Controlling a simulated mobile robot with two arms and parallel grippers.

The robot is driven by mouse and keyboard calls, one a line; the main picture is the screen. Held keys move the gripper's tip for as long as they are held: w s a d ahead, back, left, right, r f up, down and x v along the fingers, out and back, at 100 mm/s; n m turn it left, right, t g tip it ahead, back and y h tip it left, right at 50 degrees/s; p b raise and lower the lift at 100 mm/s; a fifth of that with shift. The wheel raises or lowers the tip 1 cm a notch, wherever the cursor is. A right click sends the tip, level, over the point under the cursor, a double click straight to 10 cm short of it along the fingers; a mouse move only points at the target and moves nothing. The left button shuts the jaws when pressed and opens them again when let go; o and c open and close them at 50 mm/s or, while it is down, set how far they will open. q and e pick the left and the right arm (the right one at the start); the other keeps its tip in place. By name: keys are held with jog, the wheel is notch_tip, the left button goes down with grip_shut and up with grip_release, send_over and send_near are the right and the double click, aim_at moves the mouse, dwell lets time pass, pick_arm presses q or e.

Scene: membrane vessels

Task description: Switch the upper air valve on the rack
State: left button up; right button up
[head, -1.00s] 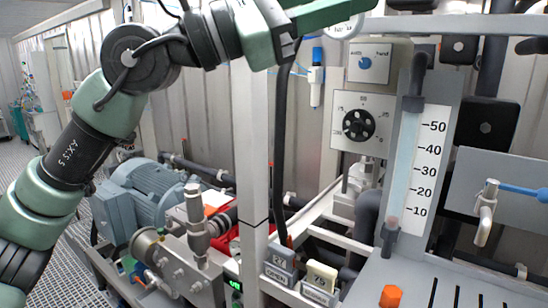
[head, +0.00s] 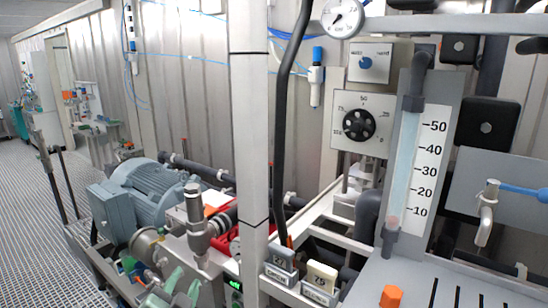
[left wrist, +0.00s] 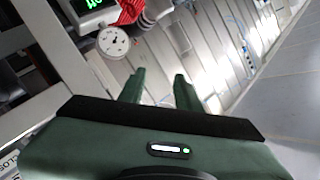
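No part in view is plainly labelled as the upper air valve. Two small tag blocks stand low on the rack frame: a grey one (head: 280,260) and a cream one (head: 320,277); their lower plates are too small to read surely. My left gripper (head: 182,284) is low at the left in the head view, partly cut off by the bottom edge, in front of the pump equipment. In the left wrist view its two green fingers (left wrist: 158,88) stand apart with nothing between them. My right gripper is not in view.
A white post (head: 252,150) stands between the pump side and the panel. A blue motor (head: 150,195), a black dial (head: 358,124), a blue-knob box (head: 367,62), a flow tube (head: 403,165) and a blue-handled tap (head: 487,210) are around. Grated floor at left is free.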

pick_arm(q)
jog(key=s+a+f+n+g, duration=0.25)
jog(key=s+f+g, duration=0.35)
jog(key=s+f, duration=0.75)
jog(key=s+d+f+n+g+h, duration=0.1)
jog(key=s+f+g, duration=0.2)
jog(key=s+f, duration=0.35)
jog(key=s+f+n+g, duration=0.2)
jog(key=s+f+g, duration=0.1)
jog(key=s, duration=0.7)
notch_tip(320, 180, down, 29)
jog(key=g+b, duration=0.2)
jog(key=b, duration=0.2)
jog(key=s+a+f+b, duration=0.2)
jog(key=s+a+f, duration=0.1)
jog(key=s+f, duration=1.4)
notch_tip(320, 180, down, 3)
jog(key=shift+s+f+g, duration=0.1)
jog(key=shift+s+g, duration=0.2)
jog(key=shift+g, duration=0.1)
